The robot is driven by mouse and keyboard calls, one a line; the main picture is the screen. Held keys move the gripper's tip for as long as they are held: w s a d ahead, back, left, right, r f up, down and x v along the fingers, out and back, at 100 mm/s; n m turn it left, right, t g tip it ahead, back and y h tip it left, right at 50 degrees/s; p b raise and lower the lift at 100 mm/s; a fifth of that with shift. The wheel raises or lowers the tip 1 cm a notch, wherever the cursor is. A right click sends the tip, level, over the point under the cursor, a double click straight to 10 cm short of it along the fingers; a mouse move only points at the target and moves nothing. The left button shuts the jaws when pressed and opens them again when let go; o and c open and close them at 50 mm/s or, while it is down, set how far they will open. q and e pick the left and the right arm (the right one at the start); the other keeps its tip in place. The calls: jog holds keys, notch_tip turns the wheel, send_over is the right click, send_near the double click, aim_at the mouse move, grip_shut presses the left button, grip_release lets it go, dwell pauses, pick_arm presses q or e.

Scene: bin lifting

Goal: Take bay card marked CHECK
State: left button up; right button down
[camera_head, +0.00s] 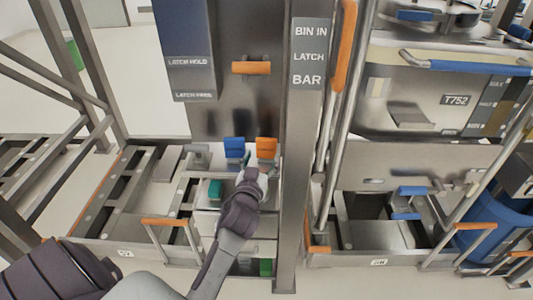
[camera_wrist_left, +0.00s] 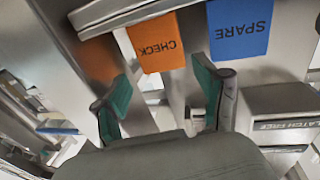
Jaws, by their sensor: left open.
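The orange bay card marked CHECK (camera_wrist_left: 157,45) hangs from a metal strip in the left wrist view, its lettering upside down. In the head view the orange card (camera_head: 266,147) stands just above my left gripper (camera_head: 257,173). In the left wrist view the left gripper (camera_wrist_left: 160,70) is open, its teal-padded fingers spread on either side of the line to the card. The card's lower part reaches toward the gap; I cannot tell whether a finger touches it. A blue card marked SPARE (camera_wrist_left: 238,30) hangs beside it; it shows left of the orange one in the head view (camera_head: 234,147).
A post marked BIN IN LATCH BAR (camera_head: 307,100) stands close right of the left gripper. A panel with LATCH HOLD and LATCH FREE labels (camera_head: 192,80) and an orange handle (camera_head: 251,68) are above. A bin marked T752 (camera_head: 430,95) is at right.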

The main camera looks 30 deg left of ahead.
aim_at(266, 146)
pick_arm(q)
jog(key=x, duration=0.5)
jog(key=shift+w+a+f, duration=0.1)
jog(key=shift+w+a, duration=0.15)
jog(key=shift+w, duration=0.05)
jog(key=shift+s, duration=0.1)
jog(key=c, duration=0.8)
